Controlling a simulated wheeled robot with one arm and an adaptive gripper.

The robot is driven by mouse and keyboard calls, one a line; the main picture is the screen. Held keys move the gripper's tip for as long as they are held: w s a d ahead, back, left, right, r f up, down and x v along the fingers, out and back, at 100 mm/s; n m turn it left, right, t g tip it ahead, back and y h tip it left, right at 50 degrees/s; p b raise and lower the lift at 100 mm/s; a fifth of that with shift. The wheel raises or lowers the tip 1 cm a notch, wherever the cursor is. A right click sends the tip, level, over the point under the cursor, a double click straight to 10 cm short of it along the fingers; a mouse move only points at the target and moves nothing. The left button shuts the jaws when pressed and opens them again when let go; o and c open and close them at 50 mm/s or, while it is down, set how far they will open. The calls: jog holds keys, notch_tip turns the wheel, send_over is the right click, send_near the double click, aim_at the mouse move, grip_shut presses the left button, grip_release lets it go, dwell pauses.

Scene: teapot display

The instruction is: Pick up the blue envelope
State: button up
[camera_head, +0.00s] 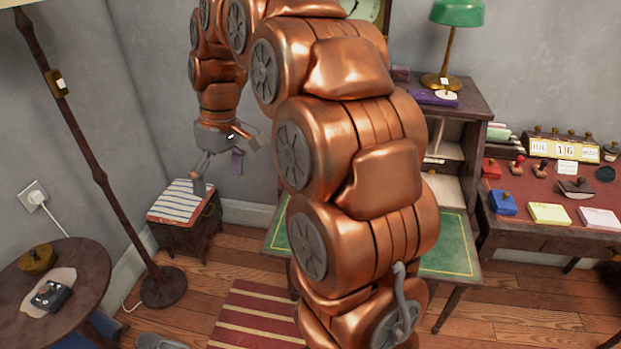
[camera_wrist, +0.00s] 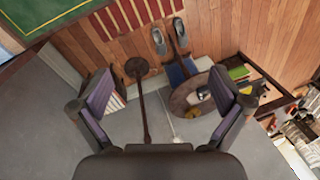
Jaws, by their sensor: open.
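I cannot make out a blue envelope for sure in either view. My gripper (camera_head: 219,170) hangs at the left of the head view, above a small dark cabinet with a striped top. It also shows in the wrist view (camera_wrist: 160,80), with its two purple-padded fingers wide apart and nothing between them. A blue block-like item (camera_head: 503,202) sits on the right desk, far from my gripper. A flat purple item (camera_head: 433,98) lies by the lamp; I cannot tell what it is. My arm hides much of the middle of the head view.
The striped-top cabinet (camera_head: 184,201) stands against the wall. A floor lamp pole (camera_head: 90,150) and a round table (camera_head: 85,270) are at left. The green-topped desk (camera_head: 450,245) is behind my arm. The right desk (camera_head: 540,215) holds stamps and pads. A striped rug (camera_head: 255,315) lies on the floor.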

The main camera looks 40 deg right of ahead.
jog(key=w+d+f+n+t+b, duration=0.1)
jog(key=w+d+f+b, duration=0.2)
jog(key=w+d, duration=0.45)
jog(key=w+d+f+n+t+b, duration=0.1)
jog(key=w+d+f+b, duration=0.3)
jog(key=d, duration=0.6)
jog(key=shift+n+t+h, duration=0.3)
jog(key=shift+n+t, duration=0.2)
jog(key=shift+n, duration=0.2)
jog(key=d+f+b, duration=0.1)
jog(key=d+f, duration=0.2)
jog(key=d, duration=0.3)
jog(key=d+f, duration=0.3)
jog(key=d, duration=0.4)
jog(key=d+f+b, duration=0.1)
jog(key=d+f, duration=0.2)
jog(key=d, duration=0.4)
jog(key=shift+w+d+f+b, duration=0.15)
jog(key=shift+w+f+b, duration=0.05)
jog(key=shift+f+b, duration=0.2)
jog(key=shift+d+f, duration=0.15)
jog(key=shift+d, duration=0.05)
jog(key=shift+f, duration=0.3)
jog(key=shift+b+x, duration=0.75)
jog(key=shift+x, duration=2.75)
jog(key=shift+a, duration=0.1)
jog(key=shift+c, duration=0.3)
